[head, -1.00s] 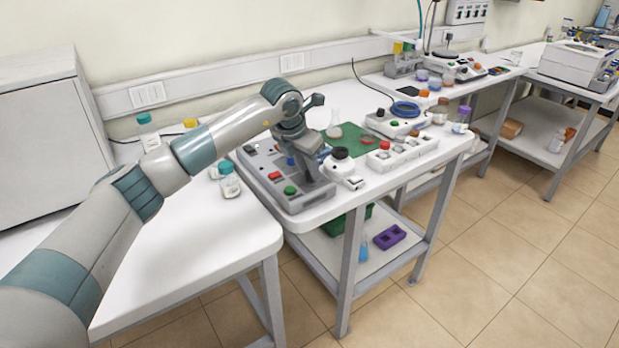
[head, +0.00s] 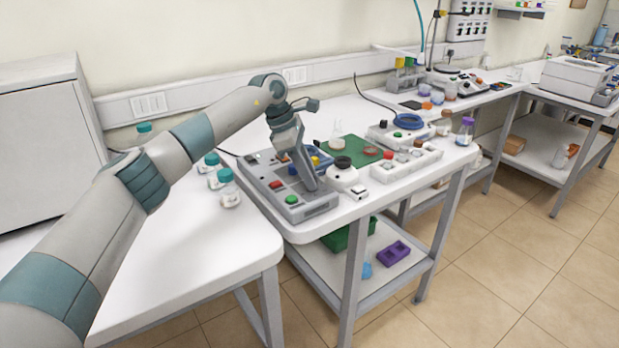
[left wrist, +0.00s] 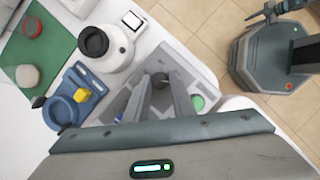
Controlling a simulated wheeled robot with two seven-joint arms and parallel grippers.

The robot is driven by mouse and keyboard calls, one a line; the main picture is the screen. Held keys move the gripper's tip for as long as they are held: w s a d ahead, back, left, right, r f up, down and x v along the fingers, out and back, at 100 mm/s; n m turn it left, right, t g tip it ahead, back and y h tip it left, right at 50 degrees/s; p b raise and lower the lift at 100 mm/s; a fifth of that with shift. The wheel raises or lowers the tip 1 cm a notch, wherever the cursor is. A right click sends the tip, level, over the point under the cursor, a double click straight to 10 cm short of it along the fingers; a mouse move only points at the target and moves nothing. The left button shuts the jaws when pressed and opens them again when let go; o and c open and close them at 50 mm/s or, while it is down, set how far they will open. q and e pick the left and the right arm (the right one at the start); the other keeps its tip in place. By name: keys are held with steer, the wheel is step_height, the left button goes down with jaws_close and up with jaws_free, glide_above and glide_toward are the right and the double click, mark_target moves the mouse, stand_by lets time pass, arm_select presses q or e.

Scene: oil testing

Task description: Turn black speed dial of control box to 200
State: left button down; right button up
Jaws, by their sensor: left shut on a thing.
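The grey control box (head: 325,207) stands on the corner of the white table in the head view, with a red switch (head: 277,184) and a green button (head: 291,199) on its top. My left gripper (head: 312,187) reaches down onto the box from above. In the left wrist view the two fingers (left wrist: 161,82) point down at the box (left wrist: 118,104) and are shut on the black dial (left wrist: 159,80), of which only a small part shows between the tips. The green button (left wrist: 197,103) is beside the right finger. The dial's markings cannot be read.
A white device with a black round top (head: 343,163) stands close right of the box. Several bottles (head: 229,192) stand on the left table. My base shows at the upper right of the left wrist view.

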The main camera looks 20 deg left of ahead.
arm_select(q)
steer(key=m, duration=0.1)
steer(key=m+g, duration=0.1)
steer(key=m, duration=0.1)
steer(key=shift+w+r+m, duration=0.15)
steer(key=shift+w+m, duration=0.05)
steer(key=shift+m, duration=0.1)
steer(key=shift+m+g, duration=0.4)
steer(key=shift+m, duration=0.7)
steer(key=shift+g, duration=0.3)
steer(key=c, duration=1.5)
jaws_free()
steer(key=shift+a, duration=0.1)
